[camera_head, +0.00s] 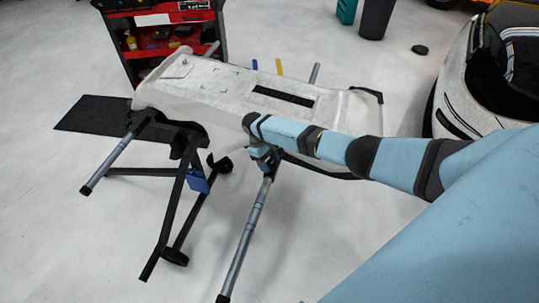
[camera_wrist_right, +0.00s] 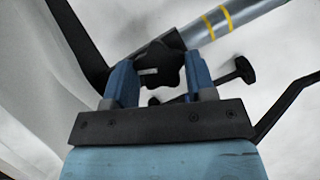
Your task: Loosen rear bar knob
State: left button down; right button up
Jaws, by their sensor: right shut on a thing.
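A black star-shaped knob (camera_wrist_right: 158,66) sits between the two blue fingers of my right gripper (camera_wrist_right: 160,80), which is shut on it. The knob is at the end of a grey bar (camera_wrist_right: 232,20) with yellow bands. In the head view my right gripper (camera_head: 266,158) is at the upper end of the grey bar (camera_head: 245,235), at the near edge of the white bumper (camera_head: 225,88) on the stand. The knob is hidden there by the gripper. My left gripper is not in view.
A second grey bar (camera_head: 108,165) juts from the stand's left end. The black stand legs (camera_head: 172,215) reach the floor. A red tool cart (camera_head: 178,40) stands behind; a white car (camera_head: 470,95) is at right.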

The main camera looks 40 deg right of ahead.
jog(key=n+p, duration=0.1)
jog(key=n, duration=0.1)
jog(key=n+t+h+p, duration=0.1)
jog(key=n, duration=0.1)
jog(key=shift+s+a+r+n+h, duration=0.1)
jog(key=shift+a+r+n+h, duration=0.1)
jog(key=shift+n+h, duration=0.1)
jog(key=n+t+h+p, duration=0.1)
jog(key=n+p, duration=0.1)
jog(key=n, duration=0.2)
jog(key=shift+s+n, duration=0.1)
jog(key=shift+n, duration=0.2)
jog(key=n+t+p, duration=0.1)
jog(key=n, duration=0.1)
jog(key=n+t+p, duration=0.1)
jog(key=n+p, duration=0.1)
jog(key=n, duration=0.1)
jog(key=shift+s+a+h, duration=0.1)
jog(key=shift+s+h, duration=0.05)
jog(key=shift+h, duration=0.15)
jog(key=n+t+p, duration=0.1)
jog(key=n, duration=0.2)
jog(key=shift+f+t, duration=0.15)
jog(key=shift+t, duration=0.15)
jog(key=shift+s+n+t+p, duration=0.1)
jog(key=shift+n+t+p, duration=0.25)
jog(key=shift+n, duration=0.55)
jog(key=o, duration=0.9)
jog(key=shift+o, duration=0.2)
